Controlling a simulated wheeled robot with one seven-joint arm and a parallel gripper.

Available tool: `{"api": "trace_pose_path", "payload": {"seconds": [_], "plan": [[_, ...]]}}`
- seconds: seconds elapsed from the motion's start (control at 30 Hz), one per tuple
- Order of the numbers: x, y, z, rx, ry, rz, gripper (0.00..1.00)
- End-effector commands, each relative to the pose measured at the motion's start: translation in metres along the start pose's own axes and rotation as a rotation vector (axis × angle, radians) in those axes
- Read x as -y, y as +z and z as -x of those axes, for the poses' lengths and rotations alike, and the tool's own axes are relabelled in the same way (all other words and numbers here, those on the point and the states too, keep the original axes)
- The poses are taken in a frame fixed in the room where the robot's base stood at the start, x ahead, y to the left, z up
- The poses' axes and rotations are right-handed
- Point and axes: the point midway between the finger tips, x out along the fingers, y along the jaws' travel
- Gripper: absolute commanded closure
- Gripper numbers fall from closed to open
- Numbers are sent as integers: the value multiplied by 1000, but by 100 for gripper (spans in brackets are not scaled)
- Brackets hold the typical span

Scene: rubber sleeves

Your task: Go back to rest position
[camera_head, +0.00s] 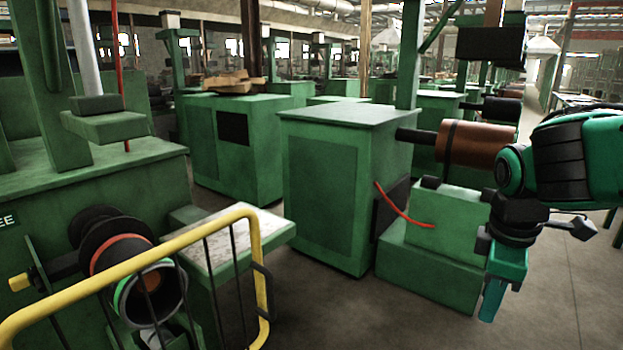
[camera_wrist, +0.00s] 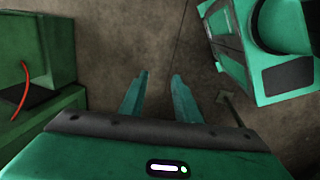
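My gripper (camera_head: 493,298) hangs from the teal and black arm at the right of the head view, pointing down. In the wrist view its two teal fingers (camera_wrist: 160,78) are apart, with only bare floor visible between them. It holds nothing that I can see. In the head view it is in front of a low green machine block and touches nothing that I can make out.
A green machine (camera_head: 345,190) stands mid-view, with a brown roller (camera_head: 478,143) beside my arm. A yellow guard rail (camera_head: 130,270) fronts the left machine, which carries a dark ringed cylinder (camera_head: 152,290). Grey floor (camera_head: 570,270) is clear at lower right.

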Motion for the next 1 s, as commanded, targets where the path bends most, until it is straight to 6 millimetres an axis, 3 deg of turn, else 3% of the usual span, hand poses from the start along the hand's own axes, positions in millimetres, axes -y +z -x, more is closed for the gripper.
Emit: {"api": "trace_pose_path", "payload": {"seconds": [0.03, 0.2, 0.4, 0.6, 1.0], "plan": [[2, 22, -5, 10, -17, -148, 71], [20, 85, -20, 45, -76, -672, 71], [52, 137, -34, 91, -136, -1208, 71], [72, 158, -41, 120, -169, -1488, 71], [75, 160, -42, 125, -173, -1531, 71]]}}
